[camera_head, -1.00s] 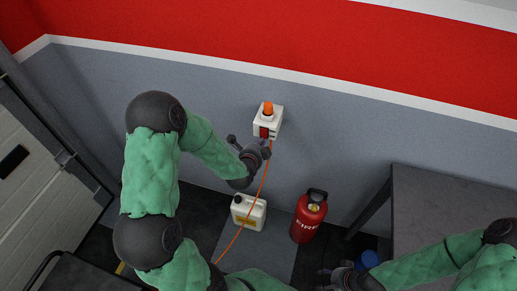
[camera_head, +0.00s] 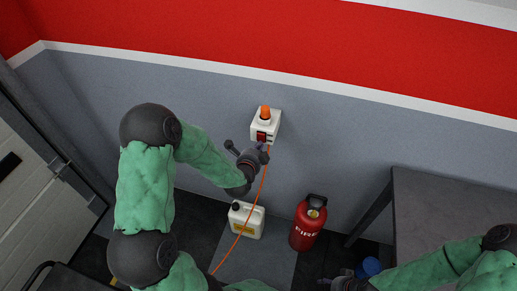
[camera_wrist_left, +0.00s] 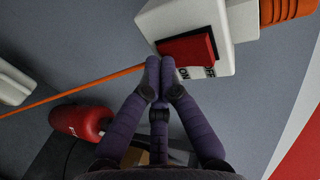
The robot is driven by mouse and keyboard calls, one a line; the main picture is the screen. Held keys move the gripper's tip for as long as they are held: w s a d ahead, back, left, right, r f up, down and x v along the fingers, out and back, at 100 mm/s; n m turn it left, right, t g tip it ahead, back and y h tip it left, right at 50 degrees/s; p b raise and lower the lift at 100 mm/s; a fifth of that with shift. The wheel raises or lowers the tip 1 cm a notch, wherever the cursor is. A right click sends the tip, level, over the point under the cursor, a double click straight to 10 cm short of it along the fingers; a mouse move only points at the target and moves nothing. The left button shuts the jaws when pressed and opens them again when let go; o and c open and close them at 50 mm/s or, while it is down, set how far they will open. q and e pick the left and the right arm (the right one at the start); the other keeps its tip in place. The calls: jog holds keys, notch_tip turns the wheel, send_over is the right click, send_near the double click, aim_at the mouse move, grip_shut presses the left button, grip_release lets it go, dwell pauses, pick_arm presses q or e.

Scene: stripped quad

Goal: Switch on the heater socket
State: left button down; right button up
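The heater socket (camera_head: 274,130) is a white box on the grey wall, with an orange plug or cap (camera_head: 265,112) on top and a red rocker switch (camera_head: 262,136) on its front. In the left wrist view, the white box (camera_wrist_left: 160,22) and red switch (camera_wrist_left: 188,49) are close, with ON and OFF lettering beside the switch. My left gripper (camera_wrist_left: 161,75) has its purple fingertips together, just below the switch's lower edge; I cannot tell whether they touch. The switch's position is unclear. My right gripper (camera_head: 343,282) is low, partly cut off by the frame edge.
An orange cable (camera_head: 255,200) runs down from the socket. A white canister (camera_head: 246,219) and a red fire extinguisher (camera_head: 308,224) stand on the floor below. A dark table (camera_head: 450,205) stands at right, with a blue object (camera_head: 369,266) on the floor near it.

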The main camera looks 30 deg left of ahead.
pick_arm(q)
jog(key=shift+r, duration=0.1)
pick_arm(e)
jog(key=shift+r, duration=0.1)
pick_arm(q)
jog(key=shift+r+p, duration=0.5)
jog(key=shift+r, duration=0.25)
pick_arm(e)
jog(key=shift+r, duration=0.4)
pick_arm(q)
jog(key=shift+f, duration=0.1)
pick_arm(e)
jog(key=shift+s, duration=0.15)
